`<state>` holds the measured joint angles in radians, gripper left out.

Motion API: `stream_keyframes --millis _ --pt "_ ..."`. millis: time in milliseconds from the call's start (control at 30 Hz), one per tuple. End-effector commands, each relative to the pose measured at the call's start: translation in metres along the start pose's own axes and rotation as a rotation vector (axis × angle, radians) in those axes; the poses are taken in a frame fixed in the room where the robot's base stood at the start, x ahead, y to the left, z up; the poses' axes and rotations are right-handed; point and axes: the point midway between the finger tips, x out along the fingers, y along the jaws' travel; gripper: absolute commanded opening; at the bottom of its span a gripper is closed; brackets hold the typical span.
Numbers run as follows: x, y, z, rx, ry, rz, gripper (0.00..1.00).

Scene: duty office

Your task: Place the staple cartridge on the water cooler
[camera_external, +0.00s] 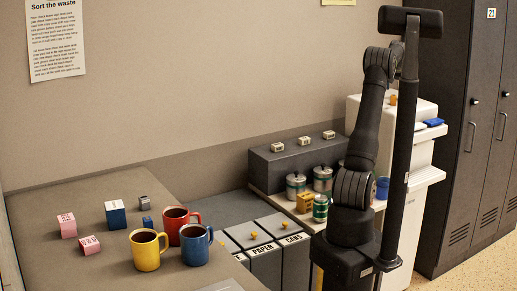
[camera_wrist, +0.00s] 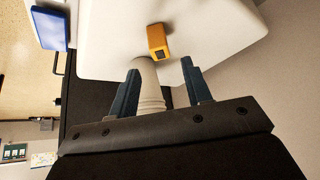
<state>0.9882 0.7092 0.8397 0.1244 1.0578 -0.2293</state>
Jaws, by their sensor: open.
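The water cooler (camera_external: 368,110) is the white unit at the back right; its pale top (camera_wrist: 110,45) fills much of the wrist view. An orange block with a dark end, probably the staple cartridge (camera_wrist: 158,42), rests on that top; it also shows in the external view (camera_external: 393,99). It lies just beyond my fingertips, apart from them. My gripper (camera_wrist: 160,82) is open, with nothing held between its fingers. A pale ribbed round thing (camera_wrist: 150,90) shows behind the fingers. In the external view my fingers are hidden or cannot be made out.
A blue item (camera_external: 434,122) sits at the cooler's right side, also in the wrist view (camera_wrist: 49,28). Mugs (camera_external: 147,250) and small boxes occupy the left desk. Dark lockers (camera_external: 470,130) stand right.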

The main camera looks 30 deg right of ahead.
Motion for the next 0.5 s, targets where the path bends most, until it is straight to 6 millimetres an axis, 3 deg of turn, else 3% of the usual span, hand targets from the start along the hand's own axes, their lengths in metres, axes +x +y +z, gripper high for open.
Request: stream_keyframes --millis 200,500 --pt "-0.044 0.000 0.000 0.000 0.002 0.000 0.45" --pt "-0.064 0.000 0.000 0.000 -0.001 0.000 0.45"
